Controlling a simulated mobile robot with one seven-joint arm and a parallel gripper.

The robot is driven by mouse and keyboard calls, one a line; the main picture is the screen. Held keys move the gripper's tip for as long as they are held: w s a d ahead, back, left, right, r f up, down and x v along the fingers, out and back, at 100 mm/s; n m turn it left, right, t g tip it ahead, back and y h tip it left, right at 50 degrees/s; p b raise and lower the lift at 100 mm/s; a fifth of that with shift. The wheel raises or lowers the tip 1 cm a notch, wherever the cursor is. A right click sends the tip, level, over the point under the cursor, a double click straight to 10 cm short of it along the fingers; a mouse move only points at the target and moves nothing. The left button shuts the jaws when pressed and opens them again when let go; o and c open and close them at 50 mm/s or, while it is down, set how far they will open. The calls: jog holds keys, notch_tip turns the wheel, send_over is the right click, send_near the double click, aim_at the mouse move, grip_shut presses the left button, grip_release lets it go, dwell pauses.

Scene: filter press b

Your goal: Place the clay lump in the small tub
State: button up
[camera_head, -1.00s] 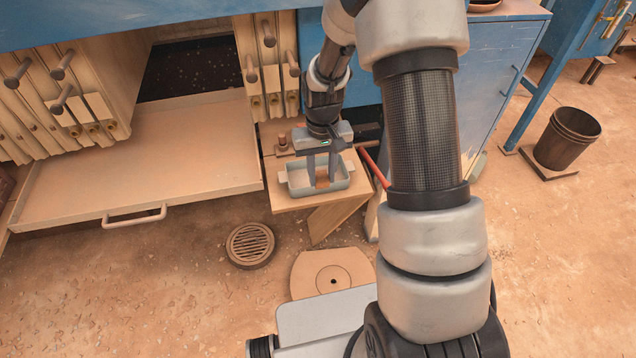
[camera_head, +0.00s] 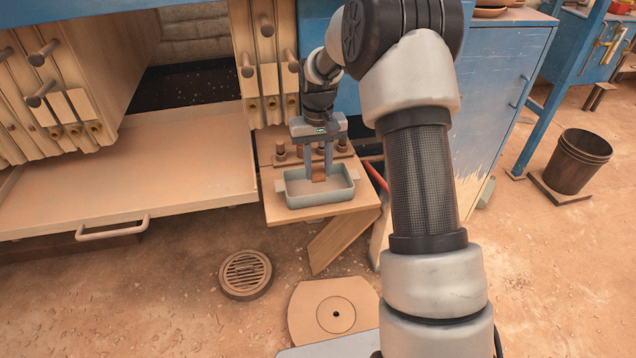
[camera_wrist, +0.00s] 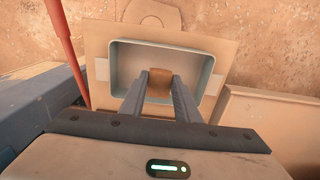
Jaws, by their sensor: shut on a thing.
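My gripper (camera_head: 318,177) points down with its two fingers shut on the clay lump (camera_head: 318,175), a small brown block. The small tub (camera_head: 322,198) is a shallow grey-green rectangular tub with side tabs. The lump shows against the rear part of the tub in the head view. In the wrist view, the lump (camera_wrist: 159,84) lies within the outline of the tub (camera_wrist: 166,43), between the fingertips. I cannot tell whether the lump touches the tub floor or is held a little above it.
The tub stands on a small wooden shelf (camera_head: 350,199), with brown pegs (camera_head: 281,150) behind it. A red bar (camera_head: 376,177) slants close on the right. A wide drip tray (camera_head: 130,185) with a handle lies left. A bucket (camera_head: 577,160) stands far right.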

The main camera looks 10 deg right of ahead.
aim_at(318, 172)
notch_tip(318, 172, down, 4)
jog(key=shift+f+b, duration=0.2)
jog(key=shift+b, duration=0.15)
jog(key=shift+f, duration=0.1)
jog(key=shift+f, duration=0.15)
jog(key=o, duration=1.1)
jog(key=shift+o, duration=0.2)
jog(key=shift+r, duration=0.2)
